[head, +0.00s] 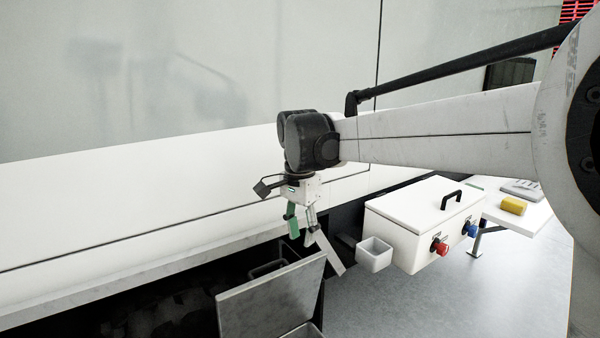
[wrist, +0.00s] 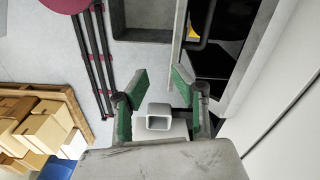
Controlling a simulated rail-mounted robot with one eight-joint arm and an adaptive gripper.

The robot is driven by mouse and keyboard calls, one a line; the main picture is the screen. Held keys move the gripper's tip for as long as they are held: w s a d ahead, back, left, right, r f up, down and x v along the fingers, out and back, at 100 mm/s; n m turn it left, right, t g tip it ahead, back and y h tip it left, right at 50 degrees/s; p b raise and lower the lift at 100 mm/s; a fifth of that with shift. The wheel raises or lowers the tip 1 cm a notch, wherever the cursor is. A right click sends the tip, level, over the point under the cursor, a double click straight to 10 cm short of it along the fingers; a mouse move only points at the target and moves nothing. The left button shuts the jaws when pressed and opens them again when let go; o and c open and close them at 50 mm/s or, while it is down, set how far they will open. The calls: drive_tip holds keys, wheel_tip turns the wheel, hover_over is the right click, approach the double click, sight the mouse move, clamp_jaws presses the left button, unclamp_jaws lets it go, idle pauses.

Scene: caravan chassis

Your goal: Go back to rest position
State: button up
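My gripper (head: 302,229) hangs below my wrist in the head view, pointing down, in front of the white wall panel. In the wrist view its two green-padded fingers (wrist: 160,82) stand apart, with nothing held between them. A small white square bin (wrist: 160,122) shows between the finger bases, beyond the gripper. In the head view a small white bin (head: 375,255) is at the left end of a white box (head: 425,215), to the right of and lower than my gripper.
A grey hinged lid (head: 270,295) stands tilted over a dark bin below my gripper. The box has a black handle, a red knob (head: 438,247) and a blue knob (head: 470,230). A yellow block (head: 513,206) lies on a white shelf. Cardboard boxes (wrist: 40,130) stand on a pallet.

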drive_tip(key=s+d+r+n+t, duration=0.2)
drive_tip(key=s+d+n+t, duration=0.15)
drive_tip(key=s+d, duration=0.85)
drive_tip(key=s+d+f+n+t, duration=0.2)
drive_tip(key=s+d+f, duration=0.1)
drive_tip(key=s, duration=0.3)
drive_tip(key=s+d+f+n+t, duration=0.1)
drive_tip(key=s+d+f+n, duration=0.2)
drive_tip(key=s, duration=0.4)
drive_tip(key=shift+d+f+t, duration=0.35)
drive_tip(key=shift+d+f, duration=0.25)
drive_tip(key=shift+d, duration=0.45)
